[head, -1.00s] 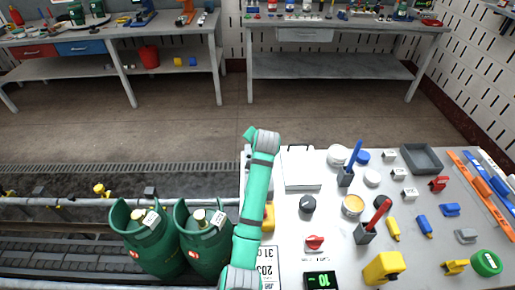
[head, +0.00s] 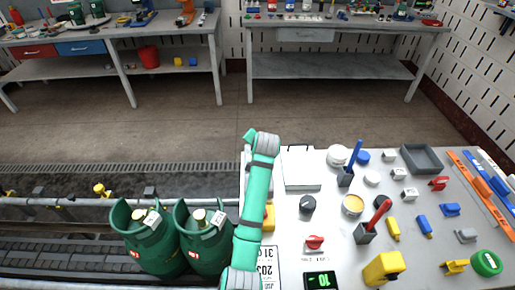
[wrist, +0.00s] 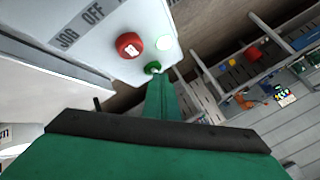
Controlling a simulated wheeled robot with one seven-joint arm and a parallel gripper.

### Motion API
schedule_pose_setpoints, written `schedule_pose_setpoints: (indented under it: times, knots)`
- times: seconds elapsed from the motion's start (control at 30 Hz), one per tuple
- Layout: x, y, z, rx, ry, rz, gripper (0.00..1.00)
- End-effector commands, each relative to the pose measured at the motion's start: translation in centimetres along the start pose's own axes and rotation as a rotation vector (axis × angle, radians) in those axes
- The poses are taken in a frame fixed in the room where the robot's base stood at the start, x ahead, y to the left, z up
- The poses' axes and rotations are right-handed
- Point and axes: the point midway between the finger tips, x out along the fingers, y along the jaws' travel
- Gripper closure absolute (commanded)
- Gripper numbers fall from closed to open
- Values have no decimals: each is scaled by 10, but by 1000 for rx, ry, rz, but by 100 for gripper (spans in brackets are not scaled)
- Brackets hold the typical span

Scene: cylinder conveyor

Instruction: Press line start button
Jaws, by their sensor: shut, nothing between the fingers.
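In the wrist view, a pale control box (wrist: 96,28) lettered "JOG" and "OFF" fills the upper left. Its end face carries a red button (wrist: 129,45), a small green button (wrist: 153,67) and a whitish round spot (wrist: 162,43). My gripper (wrist: 160,78) is shut and empty, its green fingers pointing at that face. The fingertips appear right at the green button; I cannot tell whether they touch or press it. The head view shows my green arm, but I cannot make out the gripper or the box's buttons there.
Two green gas cylinders (head: 147,240) (head: 205,238) stand on the conveyor (head: 62,257) left of my arm. A white table (head: 335,225) crowded with small parts, cups and tools lies to the right. Workbenches (head: 335,66) stand at the back, with open floor (head: 180,125) before them.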

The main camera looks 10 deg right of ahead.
Motion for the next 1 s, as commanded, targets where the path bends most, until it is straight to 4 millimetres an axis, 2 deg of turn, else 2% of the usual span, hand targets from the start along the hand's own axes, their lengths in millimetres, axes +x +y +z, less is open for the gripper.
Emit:
schedule_pose_setpoints:
  times: [1.0]
  knots:
    - [-13, -9, -9, 0, -1, 1, 100]
